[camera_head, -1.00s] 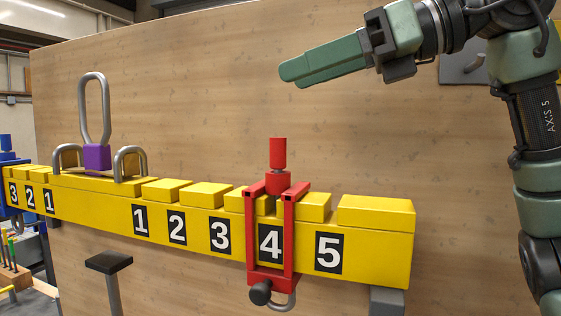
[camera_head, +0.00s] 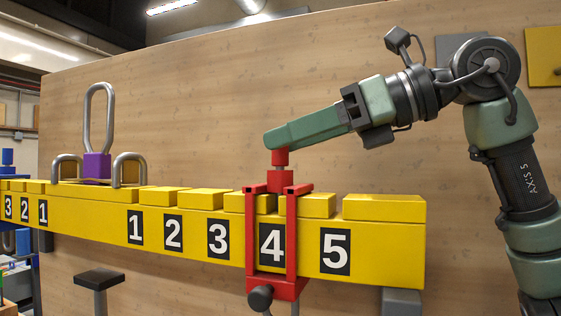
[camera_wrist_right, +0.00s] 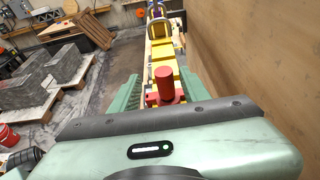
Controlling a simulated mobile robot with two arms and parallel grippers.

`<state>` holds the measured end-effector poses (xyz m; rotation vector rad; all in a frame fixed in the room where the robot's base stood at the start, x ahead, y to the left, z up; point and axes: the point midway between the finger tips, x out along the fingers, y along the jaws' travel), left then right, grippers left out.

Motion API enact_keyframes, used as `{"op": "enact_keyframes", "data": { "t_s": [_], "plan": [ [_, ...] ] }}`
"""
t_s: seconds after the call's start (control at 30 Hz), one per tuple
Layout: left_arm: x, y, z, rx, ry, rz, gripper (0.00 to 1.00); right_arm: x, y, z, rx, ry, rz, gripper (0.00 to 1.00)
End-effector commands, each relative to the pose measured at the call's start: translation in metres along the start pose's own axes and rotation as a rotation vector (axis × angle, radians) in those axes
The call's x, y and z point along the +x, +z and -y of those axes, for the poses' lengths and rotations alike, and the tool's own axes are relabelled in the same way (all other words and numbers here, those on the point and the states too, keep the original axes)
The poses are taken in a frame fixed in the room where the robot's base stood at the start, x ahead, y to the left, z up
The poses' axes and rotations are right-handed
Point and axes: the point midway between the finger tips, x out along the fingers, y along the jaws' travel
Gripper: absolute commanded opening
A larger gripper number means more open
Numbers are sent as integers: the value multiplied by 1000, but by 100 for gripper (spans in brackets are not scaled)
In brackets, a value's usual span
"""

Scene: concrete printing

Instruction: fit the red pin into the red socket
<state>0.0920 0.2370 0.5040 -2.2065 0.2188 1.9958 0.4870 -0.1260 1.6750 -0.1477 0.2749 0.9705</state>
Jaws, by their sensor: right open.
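A red pin (camera_head: 280,158) stands upright on the red block of a red clamp frame (camera_head: 291,235) that straddles the yellow beam at number 4. A narrow grey neck shows between pin and block. I cannot tell whether this block is the red socket. My right gripper (camera_head: 272,141) comes in from the right with its fingers at the pin's top, hiding that end. In the right wrist view the red pin (camera_wrist_right: 165,85) stands between the two spread fingers of the right gripper (camera_wrist_right: 157,90). No grip on the pin shows. My left gripper is not in view.
The yellow beam (camera_head: 385,245) carries yellow blocks and numbers. A purple block with a grey loop (camera_head: 97,167) stands on it to the left, between two grey handles. A wooden panel (camera_head: 220,100) stands close behind.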

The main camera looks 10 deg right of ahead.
Motion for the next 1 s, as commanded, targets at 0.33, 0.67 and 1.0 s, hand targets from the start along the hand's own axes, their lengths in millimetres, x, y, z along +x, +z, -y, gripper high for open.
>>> {"op": "enact_keyframes", "data": {
  "t_s": [0.33, 0.67, 1.0],
  "plan": [
    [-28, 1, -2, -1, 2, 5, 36, 47, 1, 5, 0, 2, -2, 46],
    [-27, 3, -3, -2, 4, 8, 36, 52, -1, 5, 0, 0, 1, 41],
    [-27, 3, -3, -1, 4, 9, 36, 52, -1, 5, 0, 0, 0, 0]
  ]
}}
